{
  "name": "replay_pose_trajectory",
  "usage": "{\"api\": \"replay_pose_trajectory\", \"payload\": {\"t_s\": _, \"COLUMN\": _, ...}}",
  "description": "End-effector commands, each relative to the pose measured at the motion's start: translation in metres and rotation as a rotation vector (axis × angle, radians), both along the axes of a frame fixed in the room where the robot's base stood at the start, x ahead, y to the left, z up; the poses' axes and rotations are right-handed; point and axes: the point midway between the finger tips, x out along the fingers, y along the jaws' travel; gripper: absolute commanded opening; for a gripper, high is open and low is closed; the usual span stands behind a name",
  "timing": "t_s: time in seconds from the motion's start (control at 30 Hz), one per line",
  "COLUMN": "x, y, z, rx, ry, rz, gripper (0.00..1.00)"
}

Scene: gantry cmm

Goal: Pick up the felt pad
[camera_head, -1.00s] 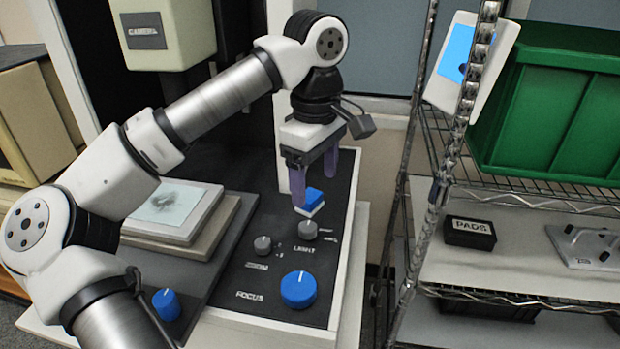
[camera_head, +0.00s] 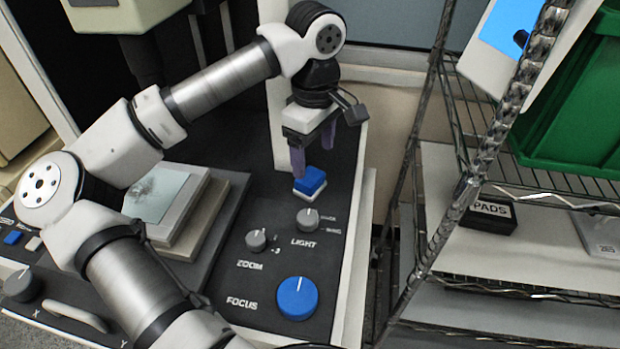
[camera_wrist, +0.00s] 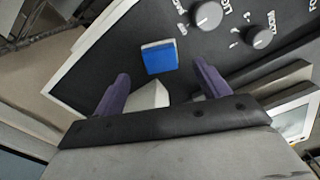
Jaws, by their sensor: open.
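A small blue block with a white layer (camera_head: 310,181), which looks like the felt pad, lies on the black control panel (camera_head: 262,206) above the LIGHT knob. It also shows in the wrist view (camera_wrist: 160,57), just beyond the fingertips. My gripper (camera_head: 313,158) is open and empty, with its purple fingers pointing down, above and just behind the pad. In the wrist view my gripper (camera_wrist: 161,76) has its fingers either side of the pad's line, apart from it. A pale wedge-shaped piece (camera_wrist: 150,95) shows between the fingers; I cannot tell what it is.
The grey LIGHT knob (camera_head: 307,218), ZOOM knob (camera_head: 256,239) and large blue FOCUS knob (camera_head: 297,298) stand up from the panel. A stepped stage (camera_head: 181,215) is at left. A wire rack with a black PADS box (camera_head: 487,215) and green bin (camera_head: 580,120) is at right.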

Motion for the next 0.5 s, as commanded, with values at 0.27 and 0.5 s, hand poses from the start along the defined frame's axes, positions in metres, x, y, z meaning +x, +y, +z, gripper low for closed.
{"api": "replay_pose_trajectory", "payload": {"t_s": 0.27, "x": 0.001, "y": 0.001, "z": -0.02, "rx": -0.002, "ry": 0.001, "rz": -0.001, "gripper": 0.75}}
{"api": "replay_pose_trajectory", "payload": {"t_s": 0.5, "x": 0.002, "y": 0.004, "z": -0.055, "rx": -0.002, "ry": 0.001, "rz": -0.002, "gripper": 0.75}}
